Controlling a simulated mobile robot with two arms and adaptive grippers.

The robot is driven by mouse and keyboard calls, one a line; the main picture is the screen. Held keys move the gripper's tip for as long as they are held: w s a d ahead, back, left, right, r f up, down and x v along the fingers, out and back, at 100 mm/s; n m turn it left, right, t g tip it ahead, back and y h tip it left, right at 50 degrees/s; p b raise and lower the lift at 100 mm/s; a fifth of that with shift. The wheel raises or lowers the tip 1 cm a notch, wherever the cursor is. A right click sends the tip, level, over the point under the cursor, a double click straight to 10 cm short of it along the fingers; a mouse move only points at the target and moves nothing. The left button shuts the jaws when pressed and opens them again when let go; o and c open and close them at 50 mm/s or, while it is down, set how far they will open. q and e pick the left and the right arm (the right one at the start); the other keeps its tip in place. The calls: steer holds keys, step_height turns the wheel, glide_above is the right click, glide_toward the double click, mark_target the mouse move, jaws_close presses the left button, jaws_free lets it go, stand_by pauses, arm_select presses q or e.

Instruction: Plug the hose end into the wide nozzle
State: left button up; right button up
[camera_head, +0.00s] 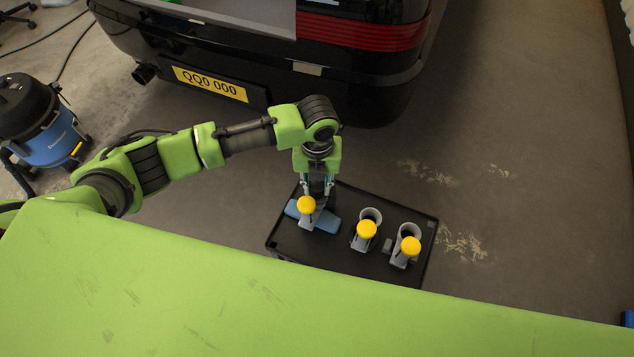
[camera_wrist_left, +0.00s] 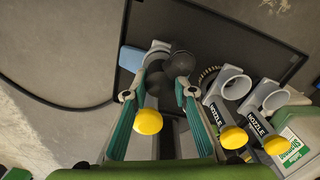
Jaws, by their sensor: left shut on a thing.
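The wide nozzle has a blue flat head (camera_head: 326,221), a grey body and a yellow knob (camera_head: 306,205); it lies at the left of the black tray (camera_head: 281,243). In the left wrist view its grey socket ring (camera_wrist_left: 157,46) and blue head (camera_wrist_left: 131,60) show past the fingers. My left gripper (camera_head: 317,190) is over this nozzle, shut on a dark piece that appears to be the hose end (camera_wrist_left: 166,84). The fingers hide much of that piece, and I cannot tell whether it sits inside the socket. My right gripper is in neither view.
Two grey nozzles with yellow knobs, one in the middle (camera_head: 366,230) and one at the right (camera_head: 410,246), stand close by on the tray. A black car (camera_head: 330,65) is behind it. A blue vacuum (camera_head: 47,140) stands at left. Floor right of the tray is clear.

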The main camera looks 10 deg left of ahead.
arm_select(q)
steer(key=shift+f, duration=0.25)
stand_by(0.6)
steer(key=o, duration=1.1)
steer(key=shift+c, duration=0.2)
steer(key=o, duration=0.5)
step_height(320, 180, up, 9)
steer(key=p, duration=0.9)
steer(key=shift+r, duration=0.1)
